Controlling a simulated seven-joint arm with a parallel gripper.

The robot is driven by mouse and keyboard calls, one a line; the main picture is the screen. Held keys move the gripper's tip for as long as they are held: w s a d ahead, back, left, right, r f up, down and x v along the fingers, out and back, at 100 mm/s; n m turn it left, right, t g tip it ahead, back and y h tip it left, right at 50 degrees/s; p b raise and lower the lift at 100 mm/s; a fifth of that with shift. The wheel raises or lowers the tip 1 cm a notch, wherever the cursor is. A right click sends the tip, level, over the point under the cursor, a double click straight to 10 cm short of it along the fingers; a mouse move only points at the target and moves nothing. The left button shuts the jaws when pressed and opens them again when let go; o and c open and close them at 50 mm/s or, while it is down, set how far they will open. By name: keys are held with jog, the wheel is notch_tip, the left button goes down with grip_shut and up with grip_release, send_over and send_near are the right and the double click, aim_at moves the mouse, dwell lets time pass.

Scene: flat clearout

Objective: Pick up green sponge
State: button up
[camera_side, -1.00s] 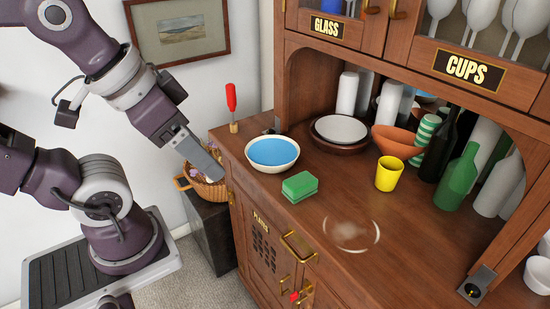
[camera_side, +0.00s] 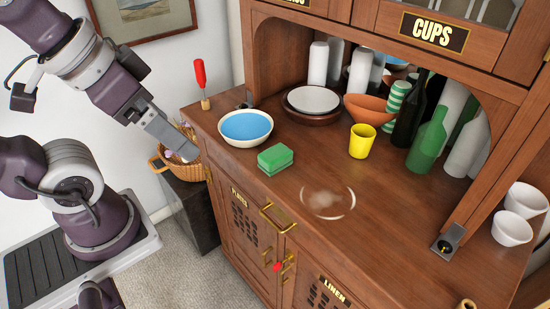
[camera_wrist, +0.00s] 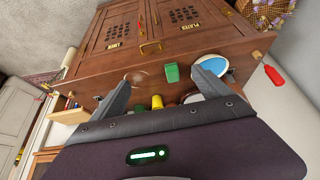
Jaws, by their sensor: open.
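The green sponge (camera_side: 275,158) lies flat on the wooden cabinet counter, near its front edge, just right of a blue-and-white bowl (camera_side: 245,127). In the wrist view the sponge (camera_wrist: 172,73) shows between and beyond my fingers, nearer the right one. My gripper (camera_side: 188,150) hangs in the air left of the counter and the bowl, clear of the sponge. In the wrist view my gripper (camera_wrist: 162,80) has its two fingers wide apart with nothing between them.
A yellow cup (camera_side: 362,141), a green bottle (camera_side: 428,140) and an orange bowl (camera_side: 369,109) stand farther back right. A red-handled tool (camera_side: 200,80) stands at the counter's left corner. A wicker basket (camera_side: 172,160) is below my gripper.

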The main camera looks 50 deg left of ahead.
jog(key=n+g, duration=0.5)
jog(key=n, duration=1.2)
send_over(275, 152)
jog(key=f, duration=1.2)
jog(key=shift+s, duration=0.2)
jog(key=shift+n+g, duration=0.3)
jog(key=shift+n, duration=0.2)
jog(key=f, duration=0.8)
jog(key=shift+w+f, duration=0.15)
jog(key=shift+w, duration=0.05)
jog(key=c, duration=1.5)
